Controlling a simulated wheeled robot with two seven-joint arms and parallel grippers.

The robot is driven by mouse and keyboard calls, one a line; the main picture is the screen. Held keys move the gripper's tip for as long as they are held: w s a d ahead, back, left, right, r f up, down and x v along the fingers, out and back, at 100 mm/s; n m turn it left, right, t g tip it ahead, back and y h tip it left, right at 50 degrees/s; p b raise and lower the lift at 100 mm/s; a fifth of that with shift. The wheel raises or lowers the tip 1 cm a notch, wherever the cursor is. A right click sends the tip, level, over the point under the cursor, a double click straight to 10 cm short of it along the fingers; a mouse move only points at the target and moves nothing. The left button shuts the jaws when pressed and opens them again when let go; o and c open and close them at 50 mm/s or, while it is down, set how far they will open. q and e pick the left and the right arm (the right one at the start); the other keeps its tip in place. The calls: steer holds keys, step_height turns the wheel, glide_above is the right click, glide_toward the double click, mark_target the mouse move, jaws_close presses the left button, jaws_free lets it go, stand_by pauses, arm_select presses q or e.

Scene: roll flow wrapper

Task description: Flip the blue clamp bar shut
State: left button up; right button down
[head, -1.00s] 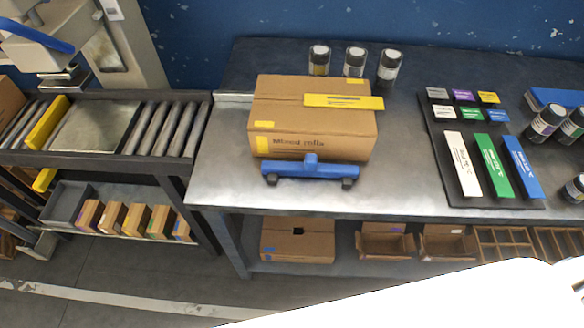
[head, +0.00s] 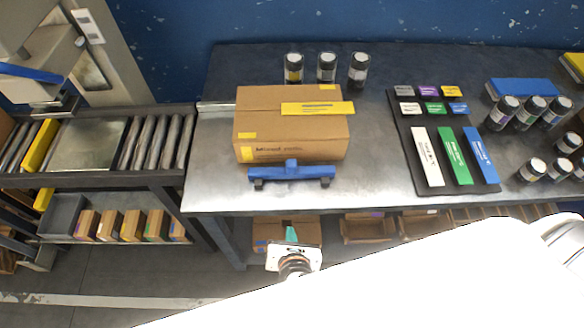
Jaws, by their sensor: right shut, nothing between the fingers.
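A blue bar (head: 291,172) with a raised middle knob and two black feet sits at the front edge of the metal bench, in front of the cardboard box. It looks like the clamp bar, lying level. My right gripper (head: 291,234) is low in front of the bench, below the bar and apart from it. Its teal fingertips are together and hold nothing. My white right arm spans the lower right. My left gripper is not in view.
The cardboard box (head: 290,124) carries a yellow strip (head: 318,108). Jars stand behind it, and a dark tray (head: 445,150) of coloured strips lies to the right. A roller conveyor (head: 160,143) and a machine with another blue bar (head: 30,72) are at left.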

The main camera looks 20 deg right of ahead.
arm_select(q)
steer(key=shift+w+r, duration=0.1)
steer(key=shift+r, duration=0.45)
arm_select(e)
step_height(320, 180, up, 8)
steer(key=d+n+t+h, duration=0.1)
steer(key=n, duration=0.1)
steer(key=shift+w+r, duration=0.2)
steer(key=shift+w, duration=0.15)
steer(key=shift+w+d, duration=0.1)
steer(key=p, duration=0.1)
glide_toward(292, 163)
step_height(292, 163, down, 5)
steer(key=shift+w+f, duration=0.1)
steer(key=shift+f, duration=0.1)
steer(key=shift+w+d+r+p, duration=0.15)
steer(key=shift+w+p, duration=0.15)
steer(key=shift+w, duration=0.3)
steer(key=shift+w+d+f+p, duration=0.15)
steer(key=shift+w+p, duration=0.1)
steer(key=shift+w, duration=0.35)
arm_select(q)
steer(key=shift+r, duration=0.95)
arm_select(e)
steer(key=shift+w+d, duration=0.2)
steer(key=shift+w, duration=0.45)
